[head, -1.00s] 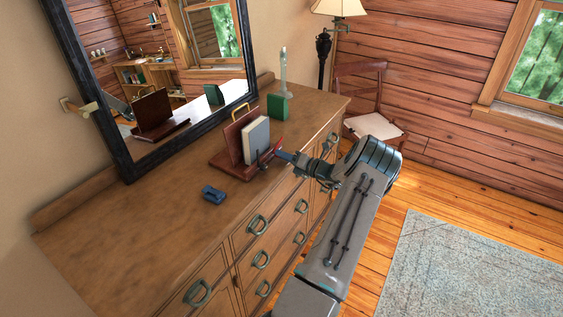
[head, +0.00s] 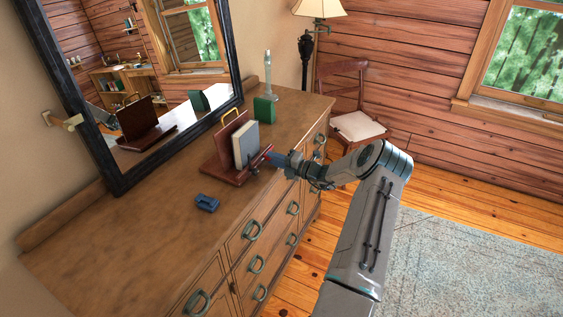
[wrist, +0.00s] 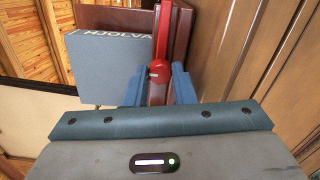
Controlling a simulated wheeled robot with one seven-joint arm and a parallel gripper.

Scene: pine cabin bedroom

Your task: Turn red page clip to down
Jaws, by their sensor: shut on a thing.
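The red page clip (wrist: 162,45) is a narrow bar with a round pivot at the front of the wooden book stand (head: 224,172). In the wrist view it runs from the pivot to the top edge, beside a grey book (wrist: 98,68). My gripper (wrist: 158,88), with blue fingers, is shut on the clip near its pivot end. The fingers hide part of the clip. In the head view my gripper (head: 270,160) is at the stand's front right, and the clip (head: 259,156) looks low and slanted along the front lip. The book (head: 246,144) stands upright against the backrest.
The stand is on a wooden dresser (head: 120,240) below a black-framed mirror (head: 110,170). A blue object (head: 207,203) lies in front of the stand. The dresser's near left top is clear.

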